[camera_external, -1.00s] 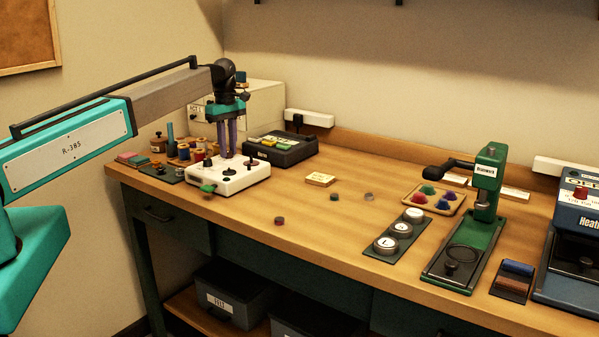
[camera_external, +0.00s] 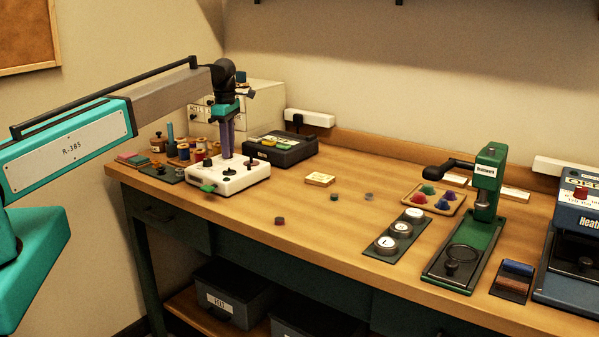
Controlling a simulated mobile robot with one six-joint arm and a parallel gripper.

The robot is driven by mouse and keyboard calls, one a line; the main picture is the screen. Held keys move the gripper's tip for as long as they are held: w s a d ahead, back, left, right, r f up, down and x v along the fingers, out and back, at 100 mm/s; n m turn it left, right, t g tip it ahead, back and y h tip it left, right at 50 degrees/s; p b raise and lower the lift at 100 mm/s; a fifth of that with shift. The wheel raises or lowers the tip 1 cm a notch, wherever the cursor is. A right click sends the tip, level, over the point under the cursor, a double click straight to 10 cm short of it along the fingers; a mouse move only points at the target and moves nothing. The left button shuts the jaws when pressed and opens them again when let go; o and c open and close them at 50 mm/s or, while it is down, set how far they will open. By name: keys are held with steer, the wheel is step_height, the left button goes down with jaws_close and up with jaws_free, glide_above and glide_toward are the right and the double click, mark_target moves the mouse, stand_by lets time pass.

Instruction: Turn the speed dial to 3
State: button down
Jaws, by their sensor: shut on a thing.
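A white control box (camera_external: 232,181) with several dark knobs and a green part at its front left sits at the left end of the table. My gripper (camera_external: 227,156) points straight down over the box's top, its purple fingers close together. It is shut on a small knob that the fingers hide, which I take to be the speed dial. A dark knob (camera_external: 208,162) stands to the left of the fingers, and another knob (camera_external: 251,162) to the right. The dial's markings are too small to read.
A dark box (camera_external: 290,150) stands behind right of the white box, and thread spools (camera_external: 184,152) behind left. A green press (camera_external: 487,180) stands at right.

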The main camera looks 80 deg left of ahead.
steer(key=c, duration=1.5)
jaws_free()
steer(key=shift+r, duration=0.15)
steer(key=shift+r+b, duration=1.65)
steer(key=shift+r, duration=5.15)
